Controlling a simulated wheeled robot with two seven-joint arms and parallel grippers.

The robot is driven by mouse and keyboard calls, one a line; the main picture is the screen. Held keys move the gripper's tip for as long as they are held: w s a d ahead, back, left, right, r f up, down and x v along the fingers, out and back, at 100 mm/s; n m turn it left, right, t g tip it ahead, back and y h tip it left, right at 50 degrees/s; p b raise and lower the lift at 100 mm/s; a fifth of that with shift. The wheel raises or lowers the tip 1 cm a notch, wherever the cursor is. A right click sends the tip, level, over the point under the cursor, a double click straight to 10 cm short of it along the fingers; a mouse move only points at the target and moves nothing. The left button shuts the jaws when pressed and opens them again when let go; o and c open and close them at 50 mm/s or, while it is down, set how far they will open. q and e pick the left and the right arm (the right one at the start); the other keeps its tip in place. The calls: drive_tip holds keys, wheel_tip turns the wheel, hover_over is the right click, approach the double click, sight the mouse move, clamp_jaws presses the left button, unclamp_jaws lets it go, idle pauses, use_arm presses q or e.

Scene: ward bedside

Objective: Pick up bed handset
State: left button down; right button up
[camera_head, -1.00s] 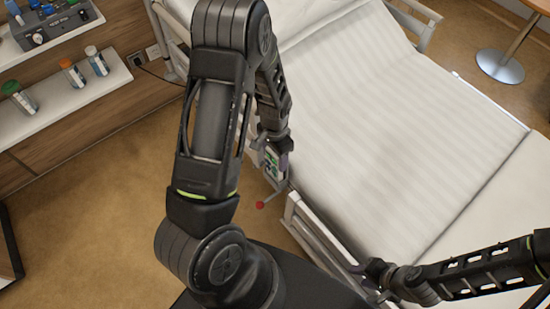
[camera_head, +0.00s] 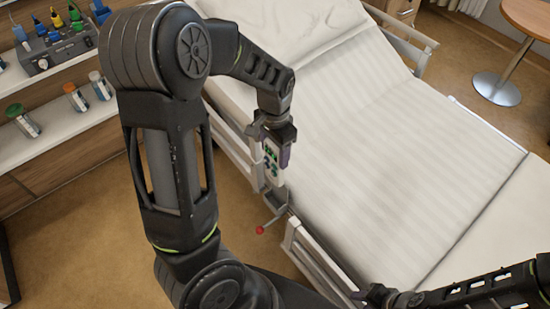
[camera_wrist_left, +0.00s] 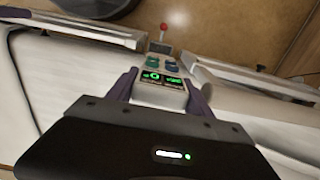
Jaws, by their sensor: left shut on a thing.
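The bed handset (camera_head: 271,165) is a pale, narrow unit with a small green display and several coloured buttons. My left gripper (camera_head: 279,146) is shut on it, at the side of the bed near the rail. In the left wrist view the handset (camera_wrist_left: 160,84) sits between the two fingers of the left gripper (camera_wrist_left: 160,92), display end nearest the camera. Its far end points toward a red knob. My right gripper (camera_head: 375,295) is at the bottom of the head view; its fingers are too unclear to tell their state.
The bed (camera_head: 370,140) with a white mattress fills the right. A bed rail (camera_head: 315,262) and a lever with a red knob (camera_head: 260,230) are close below the handset. Shelves with bottles (camera_head: 77,98) and a device (camera_head: 55,50) stand at left. A round table (camera_head: 530,16) is far right.

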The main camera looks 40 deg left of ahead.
use_arm(q)
drive_tip(key=shift+r, duration=0.45)
idle(0.4)
